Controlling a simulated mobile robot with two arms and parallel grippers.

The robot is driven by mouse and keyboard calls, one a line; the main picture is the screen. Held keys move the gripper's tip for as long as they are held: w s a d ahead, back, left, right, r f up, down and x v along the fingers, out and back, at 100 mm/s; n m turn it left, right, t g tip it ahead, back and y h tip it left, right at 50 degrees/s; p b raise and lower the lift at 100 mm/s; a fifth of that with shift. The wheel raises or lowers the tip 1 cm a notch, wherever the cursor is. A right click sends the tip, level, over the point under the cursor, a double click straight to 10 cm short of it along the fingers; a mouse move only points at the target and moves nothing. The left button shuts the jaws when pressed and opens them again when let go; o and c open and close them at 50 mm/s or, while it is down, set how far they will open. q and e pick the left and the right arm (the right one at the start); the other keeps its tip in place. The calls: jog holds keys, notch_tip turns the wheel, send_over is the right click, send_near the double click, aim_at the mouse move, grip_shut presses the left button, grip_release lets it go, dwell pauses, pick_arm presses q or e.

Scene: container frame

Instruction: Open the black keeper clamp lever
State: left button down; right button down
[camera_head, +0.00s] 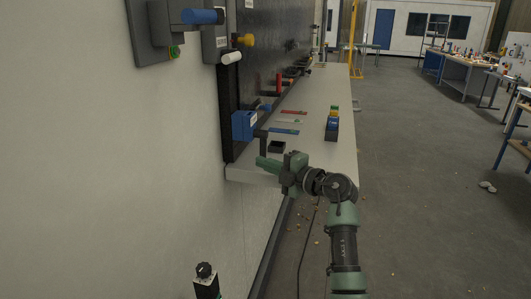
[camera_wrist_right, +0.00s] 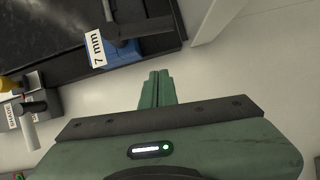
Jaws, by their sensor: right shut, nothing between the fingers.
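The black clamp lever (camera_head: 263,142) sticks out from a blue block (camera_head: 243,126) on the near end of the wall panel. In the right wrist view the black lever (camera_wrist_right: 148,26) lies over the blue block (camera_wrist_right: 127,52), beside a "7 mm" label. My right gripper (camera_head: 262,163) is shut and empty, just below and in front of the lever in the head view. In the wrist view its closed fingertips (camera_wrist_right: 160,74) point toward the lever, with a visible gap in the picture.
A white handle (camera_head: 231,58), a yellow knob (camera_head: 246,40) and a blue handle (camera_head: 201,16) stick out from the wall. The grey bench (camera_head: 318,110) below the panel holds a black tray (camera_head: 277,147), coloured bars and a small block stack (camera_head: 332,125).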

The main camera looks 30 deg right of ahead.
pick_arm(q)
jog(key=shift+s+a+f+b, duration=0.2)
jog(key=shift+a+b, duration=0.1)
jog(key=shift+a, duration=0.1)
jog(key=shift+s+a+f+b, duration=0.1)
jog(key=shift+a+f+b, duration=0.15)
jog(key=shift+a, duration=0.15)
pick_arm(e)
jog(key=w+d+n, duration=0.1)
jog(key=w+d, duration=0.3)
jog(key=shift+w+f+t, duration=0.3)
jog(key=shift+f+t, duration=0.05)
jog(key=shift+t, duration=0.05)
pick_arm(q)
jog(key=shift+r, duration=0.1)
jog(key=shift+a, duration=0.1)
